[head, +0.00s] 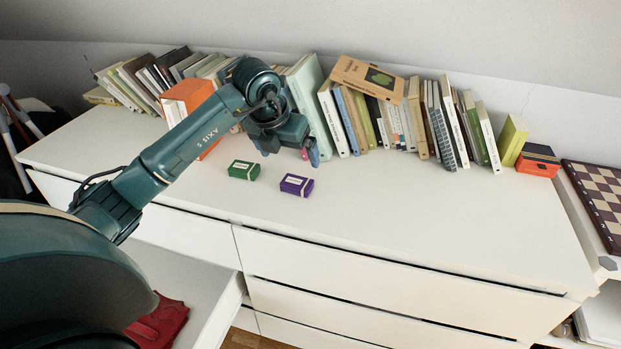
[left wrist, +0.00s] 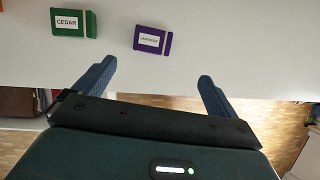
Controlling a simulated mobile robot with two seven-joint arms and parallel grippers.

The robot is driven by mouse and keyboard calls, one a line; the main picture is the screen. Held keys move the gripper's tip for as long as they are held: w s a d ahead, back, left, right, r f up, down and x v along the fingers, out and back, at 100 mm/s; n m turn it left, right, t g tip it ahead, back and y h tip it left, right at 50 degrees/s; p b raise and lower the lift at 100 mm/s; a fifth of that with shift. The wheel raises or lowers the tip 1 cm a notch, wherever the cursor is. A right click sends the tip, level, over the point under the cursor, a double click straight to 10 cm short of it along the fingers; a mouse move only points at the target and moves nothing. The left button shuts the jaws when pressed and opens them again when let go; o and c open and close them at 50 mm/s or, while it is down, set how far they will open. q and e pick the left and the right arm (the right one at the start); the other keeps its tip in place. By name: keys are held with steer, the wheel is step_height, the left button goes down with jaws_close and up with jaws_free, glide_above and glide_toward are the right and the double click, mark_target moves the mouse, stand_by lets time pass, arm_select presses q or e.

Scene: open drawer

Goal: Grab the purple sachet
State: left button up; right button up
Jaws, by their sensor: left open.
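The purple sachet (head: 296,185) lies flat on the white dresser top, a small box-like packet with a white label. In the left wrist view the purple sachet (left wrist: 151,39) is beyond the fingertips, between their lines, not touched. A green sachet (head: 244,170) lies just to its left; its label reads CEDAR in the left wrist view (left wrist: 73,22). My left gripper (head: 290,150) is above the dresser top, behind the sachets in the head view. Its two blue fingers are apart and empty in the left wrist view (left wrist: 156,75). My right gripper is not in view.
A row of books (head: 355,115) stands along the back of the dresser (head: 420,215). An orange box (head: 539,160) is at the right end. A drawer (head: 228,309) stands open at the front left with a red item (head: 160,322) inside. The dresser top right of the sachets is clear.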

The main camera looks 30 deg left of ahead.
arm_select(q)
glide_above(297, 182)
steer(key=s, duration=0.3)
steer(key=shift+y, duration=0.3)
step_height(297, 182, down, 7)
steer(key=shift+d+r, duration=0.1)
steer(key=shift+d, duration=0.05)
steer(key=shift+x, duration=2.85)
steer(key=shift+w, duration=0.15)
steer(key=shift+r, duration=0.1)
steer(key=c, duration=1.1)
